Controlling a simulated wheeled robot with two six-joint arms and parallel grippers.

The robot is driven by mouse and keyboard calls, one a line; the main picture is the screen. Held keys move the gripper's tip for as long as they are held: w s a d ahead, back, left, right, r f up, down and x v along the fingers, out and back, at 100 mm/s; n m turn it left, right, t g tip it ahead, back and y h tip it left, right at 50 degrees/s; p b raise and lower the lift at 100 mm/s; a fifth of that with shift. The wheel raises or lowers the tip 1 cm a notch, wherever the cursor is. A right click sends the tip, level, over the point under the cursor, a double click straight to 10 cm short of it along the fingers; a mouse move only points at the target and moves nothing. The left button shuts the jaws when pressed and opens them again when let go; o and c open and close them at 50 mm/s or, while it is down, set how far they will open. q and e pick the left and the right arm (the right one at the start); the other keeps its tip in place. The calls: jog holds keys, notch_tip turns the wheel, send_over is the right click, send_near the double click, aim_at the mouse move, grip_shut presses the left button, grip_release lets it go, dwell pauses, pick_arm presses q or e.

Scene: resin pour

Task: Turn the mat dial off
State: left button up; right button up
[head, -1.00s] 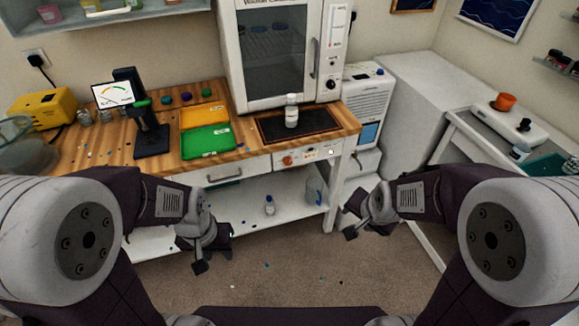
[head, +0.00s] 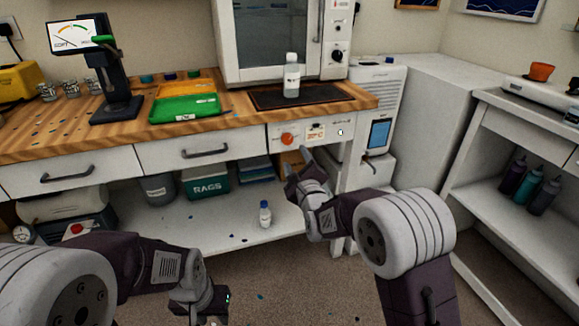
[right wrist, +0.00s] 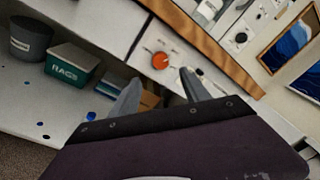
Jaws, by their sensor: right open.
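The orange mat dial (head: 287,139) is on the white front panel under the bench top, left of a small display reading in orange. It also shows in the right wrist view (right wrist: 160,61), just beyond the fingertips. The dark mat (head: 330,97) lies on the bench with a white-capped clear bottle (head: 291,78) on it. My right gripper (head: 296,162) is open and empty, a little below and in front of the dial, apart from it. Its two fingers (right wrist: 158,88) show in the right wrist view. My left gripper (head: 203,302) hangs low at the front; its fingers are unclear.
A drawer handle (head: 205,153) sticks out left of the dial. A green tray (head: 184,107) lies on the bench. A white cabinet oven (head: 270,40) stands behind the mat. A small bottle (head: 265,214) and a RAGS box (head: 206,180) stand on the lower shelf.

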aim_at(288, 141)
jog(key=b+x, duration=0.1)
jog(key=x, duration=0.6)
jog(key=shift+w, duration=0.4)
jog(key=shift+w+a+r, duration=0.1)
jog(key=shift+w+a, duration=0.1)
jog(key=shift+w, duration=0.45)
jog(key=shift+b, duration=0.3)
grip_shut()
